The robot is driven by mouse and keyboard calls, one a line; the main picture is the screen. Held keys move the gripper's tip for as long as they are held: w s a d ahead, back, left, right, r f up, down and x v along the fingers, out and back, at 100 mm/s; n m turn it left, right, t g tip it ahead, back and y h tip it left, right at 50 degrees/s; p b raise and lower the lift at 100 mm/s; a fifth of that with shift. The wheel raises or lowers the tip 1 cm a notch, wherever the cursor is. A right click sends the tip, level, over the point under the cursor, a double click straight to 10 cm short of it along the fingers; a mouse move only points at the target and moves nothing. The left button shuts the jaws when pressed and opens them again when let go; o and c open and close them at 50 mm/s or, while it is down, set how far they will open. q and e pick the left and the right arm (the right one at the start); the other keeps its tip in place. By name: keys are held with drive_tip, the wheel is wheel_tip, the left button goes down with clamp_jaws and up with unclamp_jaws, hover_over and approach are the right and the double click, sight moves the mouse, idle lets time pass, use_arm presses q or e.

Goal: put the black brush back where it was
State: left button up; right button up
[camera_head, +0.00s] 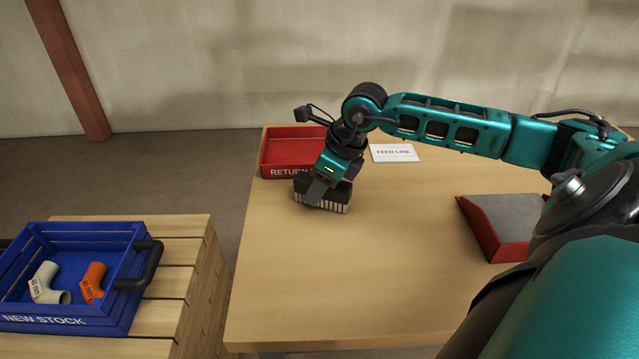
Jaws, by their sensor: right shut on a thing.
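The black brush (337,197) has a dark body and pale bristles that point down. It is at the left part of the wooden table (400,290), just in front of the red tray. My right gripper (318,188) is shut on the brush from above and hides part of its top. I cannot tell whether the bristles touch the table top. My left gripper is not in view.
A red tray (278,172) marked "RETURN" stands behind the brush. A "FEED LINE" card (394,153) lies to its right. A red and grey dustpan-like wedge (480,232) is at right. A blue "NEW STOCK" crate (110,315) holds two pipe fittings. The table's front middle is clear.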

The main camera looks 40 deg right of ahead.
drive_tip(key=shift+f, duration=0.25)
idle(0.5)
drive_tip(key=o, duration=0.8)
drive_tip(key=o, duration=0.5)
drive_tip(key=shift+r, duration=0.1)
drive_tip(key=shift+v, duration=3.7)
